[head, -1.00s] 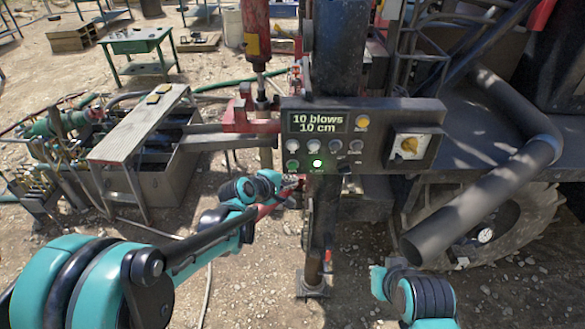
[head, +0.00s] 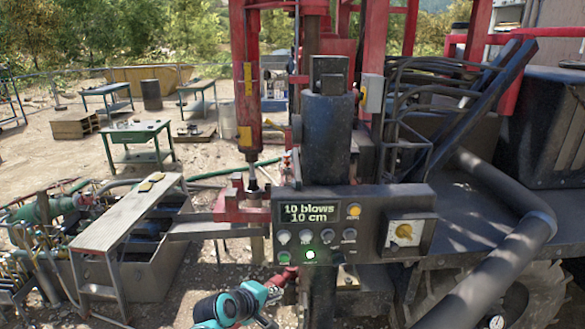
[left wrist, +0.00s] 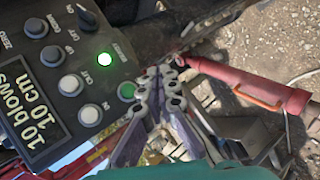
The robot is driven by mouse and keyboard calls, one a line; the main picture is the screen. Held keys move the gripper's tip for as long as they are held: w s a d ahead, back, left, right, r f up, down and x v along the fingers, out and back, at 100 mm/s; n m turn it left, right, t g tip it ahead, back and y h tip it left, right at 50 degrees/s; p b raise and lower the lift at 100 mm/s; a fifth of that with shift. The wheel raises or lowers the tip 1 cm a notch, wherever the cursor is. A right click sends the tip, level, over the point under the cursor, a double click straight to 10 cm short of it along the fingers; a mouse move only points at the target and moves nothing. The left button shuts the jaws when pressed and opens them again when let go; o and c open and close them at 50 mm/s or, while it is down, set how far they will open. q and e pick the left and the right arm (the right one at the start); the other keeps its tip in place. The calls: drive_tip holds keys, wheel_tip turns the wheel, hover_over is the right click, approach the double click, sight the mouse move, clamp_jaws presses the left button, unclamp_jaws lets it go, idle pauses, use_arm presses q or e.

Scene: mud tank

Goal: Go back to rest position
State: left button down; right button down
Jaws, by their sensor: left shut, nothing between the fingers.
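My left gripper (left wrist: 161,88) shows in the left wrist view with its two fingers together and nothing between them. It is near the dark control panel (left wrist: 55,130), beside its row of buttons. In the head view my left arm (head: 232,306) comes in at the bottom, below the panel (head: 375,215), and the fingertips are hard to make out. The panel's display (head: 310,211) reads "10 blows 10 cm". A green button (head: 310,254) on it is lit. My right gripper is not in view.
A black pipe (head: 495,265) slants down at the right. A dark upright column (head: 326,130) stands behind the panel. A workbench (head: 125,215) with a metal tank stands at the left. A green table (head: 137,135) is farther back on open dirt ground.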

use_arm(q)
drive_tip(key=s+a+f+m+y+b, duration=0.1)
drive_tip(key=s+a+f+m+b, duration=0.2)
drive_tip(key=s+a+f+b, duration=0.1)
drive_tip(key=s+a+f+m+g+y+b, duration=0.1)
drive_tip(key=s+a+f+m+b, duration=0.3)
drive_tip(key=s, duration=0.7)
drive_tip(key=s+a+f+m+g+y+b, duration=0.1)
drive_tip(key=s+a+f+m+y+b, duration=0.2)
drive_tip(key=s+f+b, duration=0.4)
wheel_tip(320, 180, down, 3)
drive_tip(key=shift+s+a+f+m, duration=0.15)
drive_tip(key=shift+s+a+m, duration=0.4)
drive_tip(key=shift+a, duration=0.4)
